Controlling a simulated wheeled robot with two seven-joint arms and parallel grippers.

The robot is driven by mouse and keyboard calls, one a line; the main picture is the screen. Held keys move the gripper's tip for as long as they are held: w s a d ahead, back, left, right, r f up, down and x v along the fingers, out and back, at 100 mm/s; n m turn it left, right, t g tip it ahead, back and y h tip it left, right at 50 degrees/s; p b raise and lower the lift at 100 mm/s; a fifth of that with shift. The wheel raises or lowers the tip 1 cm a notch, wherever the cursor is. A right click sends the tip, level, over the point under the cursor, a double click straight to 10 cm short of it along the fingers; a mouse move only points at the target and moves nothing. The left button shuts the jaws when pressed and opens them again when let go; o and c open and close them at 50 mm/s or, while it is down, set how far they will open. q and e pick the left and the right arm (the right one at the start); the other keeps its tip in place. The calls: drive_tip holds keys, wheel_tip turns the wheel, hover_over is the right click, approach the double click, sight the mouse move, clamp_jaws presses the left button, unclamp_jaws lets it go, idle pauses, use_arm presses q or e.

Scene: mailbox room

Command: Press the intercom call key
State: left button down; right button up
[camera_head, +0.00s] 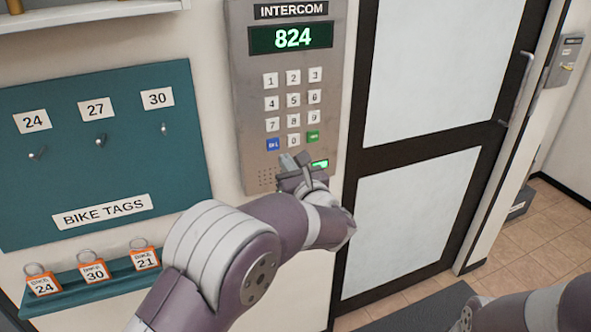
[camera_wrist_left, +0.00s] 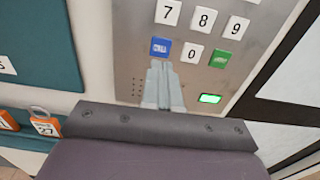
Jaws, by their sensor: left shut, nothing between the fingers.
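The intercom panel (camera_head: 243,120) is a metal plate on the wall with a lit display (camera_head: 292,38) reading 824. Below are white number keys, a blue key (camera_head: 273,144) at lower left and a green key (camera_head: 313,137) at lower right; their small labels are hard to read. The wrist view shows the blue key (camera_wrist_left: 160,47) and green key (camera_wrist_left: 220,58) too. My left gripper (camera_head: 294,160) is shut and empty in front of the panel's lower part. In the wrist view its fingertips (camera_wrist_left: 160,64) appear just below the blue key; contact cannot be told. My right gripper (camera_head: 466,319) shows only partly at the bottom.
A green lit strip (camera_head: 320,163) is low on the panel. Left are a teal bike tag board (camera_head: 100,165) with hooks and a ledge (camera_head: 100,290) bearing orange tags. A dark-framed door (camera_head: 360,160) stands right of the panel. A card-reader-like box (camera_head: 566,58) is far right.

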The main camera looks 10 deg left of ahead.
sight(273, 145)
use_arm(q)
drive_tip(key=p+x, duration=0.1)
drive_tip(key=x, duration=0.5)
drive_tip(key=shift+w+a, duration=0.15)
